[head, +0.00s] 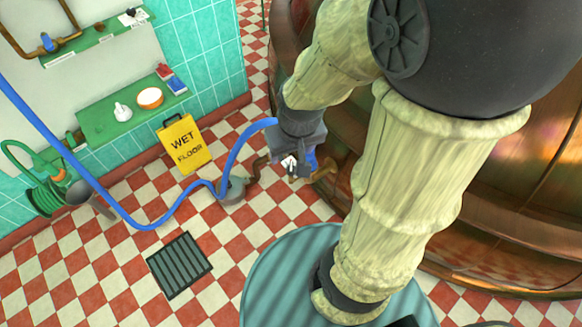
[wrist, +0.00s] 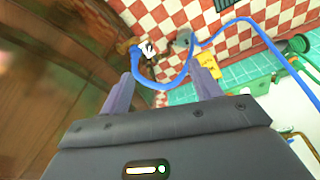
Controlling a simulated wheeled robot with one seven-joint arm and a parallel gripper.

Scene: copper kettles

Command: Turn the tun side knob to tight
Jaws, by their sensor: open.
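The copper tun (head: 500,190) fills the right side of the head view and the left of the wrist view (wrist: 50,110). Low at its side is a small white piece (head: 289,162), also in the wrist view (wrist: 148,49), beside a brown pipe fitting (head: 325,172). It may be the side knob; its setting is too small to read. My gripper (head: 301,152) is just above this fitting in the head view and partly hides it. In the wrist view my gripper's (wrist: 162,72) two fingers are apart, with nothing clearly held; the white piece lies beyond their tips.
A blue hose (head: 170,216) loops across the floor and passes between my fingers in the wrist view (wrist: 173,82). A grey pump-like part (head: 232,190), a yellow wet floor sign (head: 184,144) and a floor drain (head: 179,264) are nearby. Green shelves (head: 98,122) line the wall.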

